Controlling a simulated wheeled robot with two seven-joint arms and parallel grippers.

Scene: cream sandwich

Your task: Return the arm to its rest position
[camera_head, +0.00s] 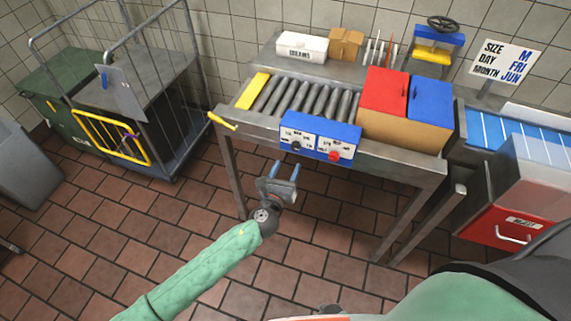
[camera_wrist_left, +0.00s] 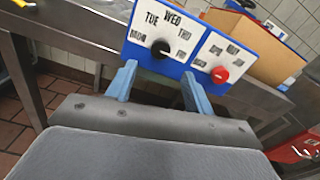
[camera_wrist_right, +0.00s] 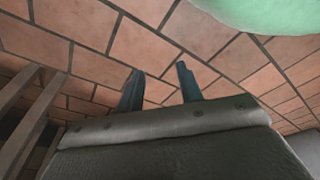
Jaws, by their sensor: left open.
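My left gripper (camera_head: 286,171) is open and empty in the head view. It hangs in front of the metal table, below the blue control panel (camera_head: 318,136). In the left wrist view its two blue fingers (camera_wrist_left: 160,85) stand apart, with the panel's black dial (camera_wrist_left: 160,48) and red dial (camera_wrist_left: 220,75) beyond them. The black dial sits among day names. My right gripper shows only in the right wrist view, where its two dark fingers (camera_wrist_right: 160,88) are apart with nothing between them, over the tiled floor.
The metal table (camera_head: 385,162) carries rollers (camera_head: 306,98) and a box with red (camera_head: 384,90) and blue (camera_head: 430,100) lids. A yellow lever (camera_head: 222,121) sticks out at its left corner. A wire cage cart (camera_head: 172,110) stands left. The red reject bin (camera_head: 505,225) is at right. Floor between is clear.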

